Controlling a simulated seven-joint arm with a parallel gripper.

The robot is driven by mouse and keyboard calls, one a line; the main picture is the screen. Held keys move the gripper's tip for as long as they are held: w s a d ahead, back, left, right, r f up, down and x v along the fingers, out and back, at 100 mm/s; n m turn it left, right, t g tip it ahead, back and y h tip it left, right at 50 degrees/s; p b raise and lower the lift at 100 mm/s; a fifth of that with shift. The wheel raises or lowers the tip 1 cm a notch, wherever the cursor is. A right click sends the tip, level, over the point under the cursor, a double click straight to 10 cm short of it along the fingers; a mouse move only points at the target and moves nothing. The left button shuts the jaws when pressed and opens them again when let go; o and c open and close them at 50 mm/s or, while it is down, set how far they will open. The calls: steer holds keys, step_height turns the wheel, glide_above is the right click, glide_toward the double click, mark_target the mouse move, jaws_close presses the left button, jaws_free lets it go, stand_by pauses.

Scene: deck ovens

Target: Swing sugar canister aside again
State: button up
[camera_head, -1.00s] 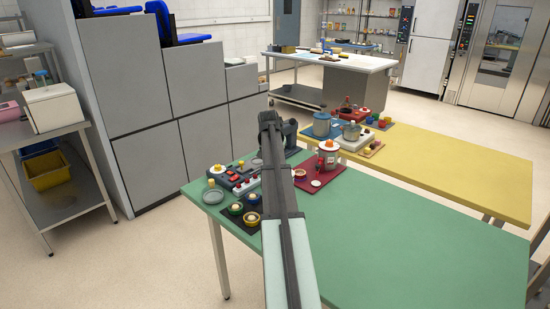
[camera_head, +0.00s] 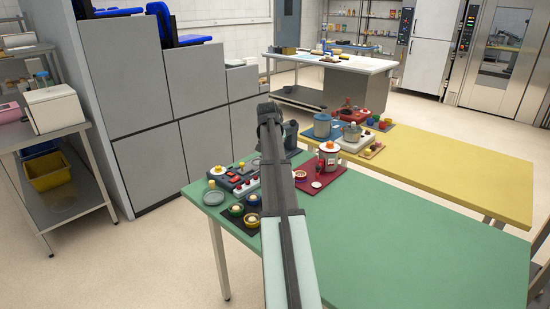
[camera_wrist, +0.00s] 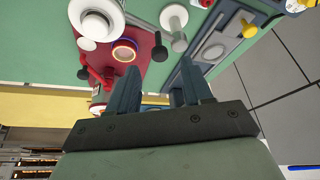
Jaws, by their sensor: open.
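A canister-like pot (camera_head: 329,156), pale with red at its front and an orange-topped lid, stands upright on the dark red mat (camera_head: 316,184) at the back of the green table; I take it for the sugar canister, but no label is readable. My arm reaches over the table to its left. In the wrist view my gripper (camera_wrist: 155,88) is open, with two dark fingers apart and nothing clearly held between them. The red mat (camera_wrist: 140,45) shows beyond the fingers, with a white round-topped item (camera_wrist: 98,20) on it. I cannot tell whether that is the canister.
A dark panel with red buttons (camera_head: 238,181) and small bowls (camera_head: 236,209) lie left of my arm on the green table (camera_head: 400,235). The table's right part is clear.

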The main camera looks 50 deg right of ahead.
steer(key=v, duration=0.9)
steer(key=shift+r, duration=0.3)
steer(key=shift+a, duration=0.1)
